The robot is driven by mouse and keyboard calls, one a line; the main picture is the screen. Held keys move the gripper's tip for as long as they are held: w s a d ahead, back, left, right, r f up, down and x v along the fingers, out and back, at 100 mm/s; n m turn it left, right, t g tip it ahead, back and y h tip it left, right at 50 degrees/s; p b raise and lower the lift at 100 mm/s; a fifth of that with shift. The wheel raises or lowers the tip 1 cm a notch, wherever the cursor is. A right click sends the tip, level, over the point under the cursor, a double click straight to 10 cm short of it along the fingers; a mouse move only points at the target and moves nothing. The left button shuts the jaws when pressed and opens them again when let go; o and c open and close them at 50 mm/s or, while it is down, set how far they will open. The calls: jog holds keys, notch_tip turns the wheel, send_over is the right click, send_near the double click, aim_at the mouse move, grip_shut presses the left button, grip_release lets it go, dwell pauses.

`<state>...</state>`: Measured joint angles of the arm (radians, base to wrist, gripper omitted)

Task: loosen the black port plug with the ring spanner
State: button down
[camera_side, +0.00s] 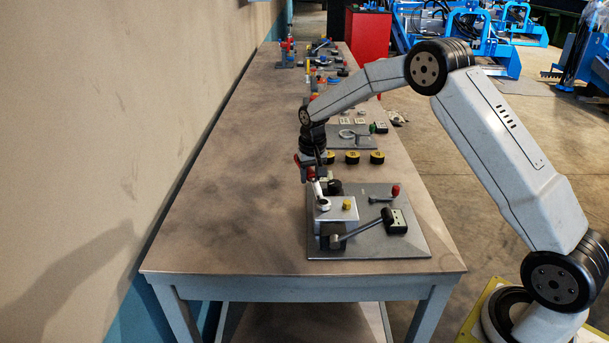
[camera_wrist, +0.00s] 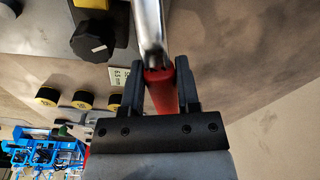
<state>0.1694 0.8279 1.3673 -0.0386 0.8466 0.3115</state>
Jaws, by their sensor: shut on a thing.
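My gripper (camera_side: 308,170) (camera_wrist: 160,66) is shut on the red handle of the ring spanner (camera_wrist: 162,92). The bright metal shank runs out of the top of the wrist view. In the side view the spanner (camera_side: 318,190) slants down to the left part of a white-topped block (camera_side: 337,214). Its pale ring end is at the block's top; whether it sits around a plug is too small to tell. A black knob (camera_side: 335,187) stands behind the block. A black faceted knob (camera_wrist: 90,42) with a pale mark shows in the wrist view. I cannot tell which black part is the port plug.
A yellow cap (camera_side: 347,205) sits on the block's right part. Three yellow-topped black discs (camera_side: 352,157) stand behind. The bench's left side (camera_side: 220,205) is clear.

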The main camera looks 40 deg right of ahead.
jog(key=shift+w+a+n, duration=0.2)
jog(key=shift+a+n, duration=0.25)
jog(key=shift+n, duration=0.15)
dwell(0.3)
jog(key=shift+r, duration=0.15)
jog(key=shift+r, duration=2.35)
jog(key=shift+r, duration=0.1)
jog(key=s+a+r, duration=0.8)
jog(key=s+a, duration=0.1)
jog(key=s, duration=0.1)
jog(key=shift+s+r+n, duration=0.3)
jog(key=shift+s+r, duration=0.05)
jog(key=shift+r, duration=0.05)
jog(key=shift+a+f, duration=0.1)
jog(key=shift+f, duration=0.05)
